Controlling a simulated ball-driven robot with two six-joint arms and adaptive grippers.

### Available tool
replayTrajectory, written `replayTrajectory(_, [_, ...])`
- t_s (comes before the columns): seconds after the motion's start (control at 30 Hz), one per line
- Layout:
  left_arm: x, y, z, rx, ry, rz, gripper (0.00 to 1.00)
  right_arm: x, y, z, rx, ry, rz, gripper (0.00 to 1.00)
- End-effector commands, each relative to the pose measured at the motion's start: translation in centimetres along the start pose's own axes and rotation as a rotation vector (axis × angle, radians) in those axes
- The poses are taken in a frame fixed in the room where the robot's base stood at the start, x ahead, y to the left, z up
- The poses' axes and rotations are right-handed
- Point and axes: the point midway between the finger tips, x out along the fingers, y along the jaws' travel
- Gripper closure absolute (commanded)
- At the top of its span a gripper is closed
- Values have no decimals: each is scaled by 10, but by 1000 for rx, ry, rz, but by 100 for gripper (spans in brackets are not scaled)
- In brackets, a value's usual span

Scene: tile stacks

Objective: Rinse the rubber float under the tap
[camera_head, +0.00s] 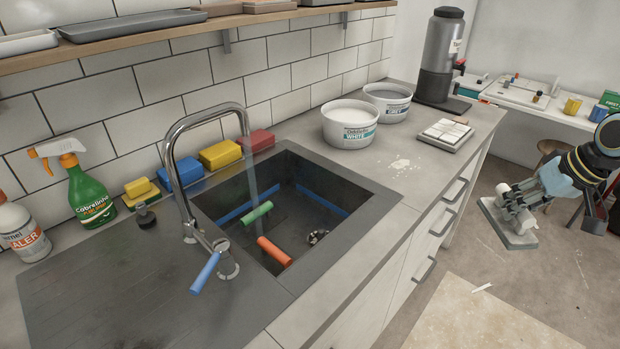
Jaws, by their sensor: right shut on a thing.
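The chrome tap (171,160) arches over the dark sink (290,280), and a thin stream of water falls from its spout into the basin. Its lever has a blue handle (205,272). My right gripper (522,205) is at the right, over the floor and well away from the sink. It is shut on the float (490,211), which has a flat grey plate and hangs tilted below the fingers. The fingers hide the float's grip. My left gripper is out of view.
A green (257,213) and an orange (274,252) cylinder lie in the sink. Several sponges (220,154), a spray bottle (90,196) and a sealer bottle (22,232) line the wall.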

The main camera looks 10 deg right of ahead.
Motion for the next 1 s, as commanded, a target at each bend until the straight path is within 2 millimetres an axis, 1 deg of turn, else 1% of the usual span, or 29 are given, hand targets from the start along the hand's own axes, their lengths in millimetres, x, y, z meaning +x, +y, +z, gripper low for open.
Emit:
replayTrajectory(0.23, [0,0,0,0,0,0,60,0,1,0,0,1,1,100])
replayTrajectory(0.63, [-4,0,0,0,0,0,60,-3,11,0,0,1,0,100])
replayTrajectory(0.83, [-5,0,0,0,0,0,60,-2,10,0,0,1,0,100])
replayTrajectory(1.0, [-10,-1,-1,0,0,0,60,-2,5,-1,0,1,0,100])
